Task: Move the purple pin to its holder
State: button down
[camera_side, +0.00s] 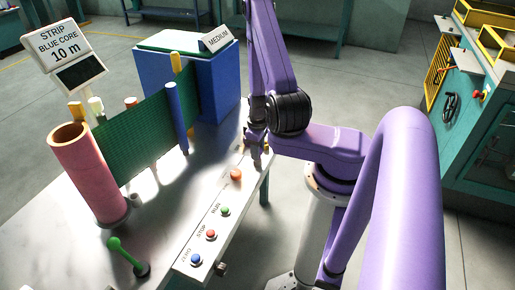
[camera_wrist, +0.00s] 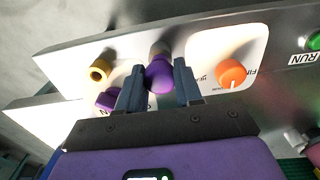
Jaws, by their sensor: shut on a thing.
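In the wrist view, my gripper (camera_wrist: 158,88) is shut on the purple pin, whose round purple head (camera_wrist: 159,76) shows between the fingers. A grey cylinder (camera_wrist: 160,49) shows just beyond the head; I cannot tell if it is the pin's shaft or a separate socket. A purple piece (camera_wrist: 107,99), possibly the pin's holder, sits on the panel left of the fingers, partly hidden by the left finger. In the side view, my gripper (camera_side: 256,155) is low over the far right end of the bench; the pin cannot be made out there.
A yellow hollow socket (camera_wrist: 99,71) stands beside the purple piece. An orange knob (camera_wrist: 231,74) lies close right of my fingers, with a green button (camera_wrist: 314,40) beyond.

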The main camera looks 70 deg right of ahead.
jog(key=shift+f, duration=0.35)
jog(key=c, duration=0.7)
grip_release()
jog(key=shift+o, duration=0.2)
notch_tip(320, 180, up, 17)
jog(key=shift+r, duration=0.2)
jog(key=shift+w, duration=0.1)
